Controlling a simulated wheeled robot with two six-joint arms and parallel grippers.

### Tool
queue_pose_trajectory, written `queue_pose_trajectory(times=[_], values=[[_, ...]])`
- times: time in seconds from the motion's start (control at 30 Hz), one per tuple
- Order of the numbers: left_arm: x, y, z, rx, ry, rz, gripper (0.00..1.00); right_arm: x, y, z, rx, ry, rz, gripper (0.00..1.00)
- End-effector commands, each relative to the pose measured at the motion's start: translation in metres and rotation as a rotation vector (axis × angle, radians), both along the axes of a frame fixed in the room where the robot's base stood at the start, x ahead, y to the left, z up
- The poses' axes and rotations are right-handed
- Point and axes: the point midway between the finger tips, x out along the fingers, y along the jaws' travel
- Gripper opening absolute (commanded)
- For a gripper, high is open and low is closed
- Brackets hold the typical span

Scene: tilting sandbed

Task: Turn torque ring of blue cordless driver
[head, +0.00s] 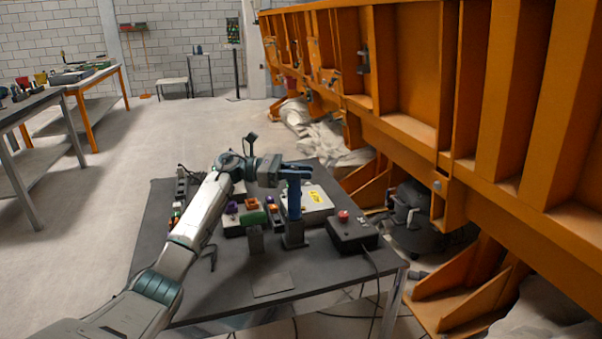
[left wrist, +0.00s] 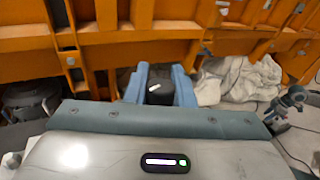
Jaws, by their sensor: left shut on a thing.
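My left gripper (head: 291,174) reaches over the table from the left, above the upright blue cordless driver (head: 293,207). The driver stands on a dark grey foot on the table. In the left wrist view, the gripper's two blue fingers (left wrist: 161,84) sit on either side of a dark round part with a white mark (left wrist: 159,93), which appears to be the torque ring. The gripper is shut on it. The fingers hide much of the ring, and its setting cannot be read. My right gripper does not show clearly in either view.
The dark table (head: 190,285) holds a control box with a red button (head: 352,234), a pale case with a yellow label (head: 315,205) and several small parts. A large orange steel frame (head: 400,100) stands to the right.

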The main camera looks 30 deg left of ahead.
Motion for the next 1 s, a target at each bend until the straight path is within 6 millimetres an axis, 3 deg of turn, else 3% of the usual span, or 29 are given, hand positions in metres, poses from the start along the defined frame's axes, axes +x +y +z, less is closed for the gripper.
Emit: queue_pose_trajectory(times=[0.13, 0.17, 0.23, 0.27, 0.67, 1.0], values=[[0.0, 0.0, 0.0, 0.0, 0.001, 0.0, 0.0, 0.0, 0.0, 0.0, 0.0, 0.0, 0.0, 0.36], [0.0, 0.0, 0.0, 0.001, 0.0, 0.0, 0.28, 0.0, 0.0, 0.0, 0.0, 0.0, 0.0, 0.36], [0.0, 0.0, 0.0, 0.0, 0.0, 0.001, 0.42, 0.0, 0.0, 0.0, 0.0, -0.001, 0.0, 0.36], [0.0, 0.0, 0.0, 0.0, 0.0, 0.001, 0.44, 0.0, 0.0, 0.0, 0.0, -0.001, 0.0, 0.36], [-0.005, 0.01, -0.002, 0.002, 0.001, 0.002, 0.44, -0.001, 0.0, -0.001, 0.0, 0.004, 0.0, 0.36], [-0.034, 0.07, -0.003, 0.001, 0.002, 0.003, 0.44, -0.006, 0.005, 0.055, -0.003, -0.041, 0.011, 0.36]])
